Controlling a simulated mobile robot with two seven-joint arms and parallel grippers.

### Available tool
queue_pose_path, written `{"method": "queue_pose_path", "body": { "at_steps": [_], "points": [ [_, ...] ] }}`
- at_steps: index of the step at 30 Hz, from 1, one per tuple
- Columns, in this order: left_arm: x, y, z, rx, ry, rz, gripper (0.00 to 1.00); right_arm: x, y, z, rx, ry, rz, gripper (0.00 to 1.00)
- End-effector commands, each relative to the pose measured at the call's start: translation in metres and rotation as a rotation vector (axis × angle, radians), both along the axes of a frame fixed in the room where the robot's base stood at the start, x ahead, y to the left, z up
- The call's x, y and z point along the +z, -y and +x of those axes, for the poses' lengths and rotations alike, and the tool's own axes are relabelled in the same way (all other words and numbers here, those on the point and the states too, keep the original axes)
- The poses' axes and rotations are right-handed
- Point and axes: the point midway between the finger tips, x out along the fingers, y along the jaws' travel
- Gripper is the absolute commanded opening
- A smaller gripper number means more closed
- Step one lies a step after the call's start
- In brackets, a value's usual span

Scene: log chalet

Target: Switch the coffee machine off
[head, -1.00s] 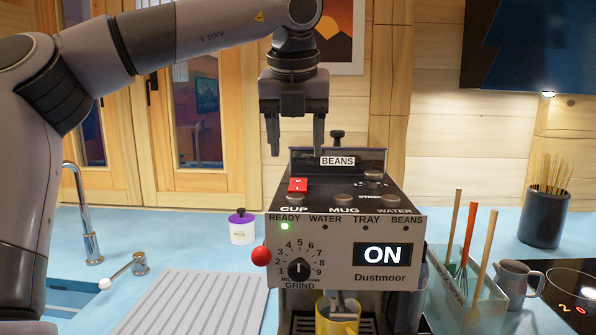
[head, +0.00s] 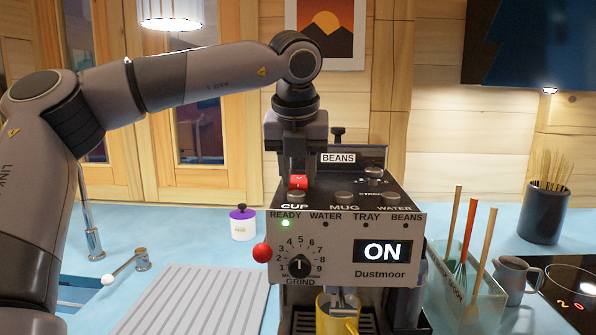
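The coffee machine (head: 340,272) stands on the counter, its display (head: 383,252) reading ON and a green light (head: 286,223) lit under READY. A red rocker switch (head: 298,182) sits on the left of its sloping top, above the CUP button. My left gripper (head: 298,172) points straight down over the switch, its fingers drawn together with nothing seen between them. The fingertips are at or just above the switch; I cannot tell if they touch. They hide its back part. My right gripper is not in view.
A yellow mug (head: 337,316) stands under the machine's spout. A utensil holder (head: 470,290), a grey jug (head: 512,280) and a hob (head: 570,294) are to the right. A purple-lidded jar (head: 242,225), ribbed drainer (head: 190,300) and tap (head: 90,215) are to the left.

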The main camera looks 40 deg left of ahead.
Motion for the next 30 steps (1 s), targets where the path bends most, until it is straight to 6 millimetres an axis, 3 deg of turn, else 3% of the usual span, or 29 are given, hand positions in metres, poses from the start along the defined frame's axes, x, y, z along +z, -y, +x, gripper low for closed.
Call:
{"method": "queue_pose_path", "body": {
  "at_steps": [30],
  "points": [
    [0.0056,-0.0072,0.0083,0.001,-0.255,-0.213,0.04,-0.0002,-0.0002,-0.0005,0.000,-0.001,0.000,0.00]
  ]
}}
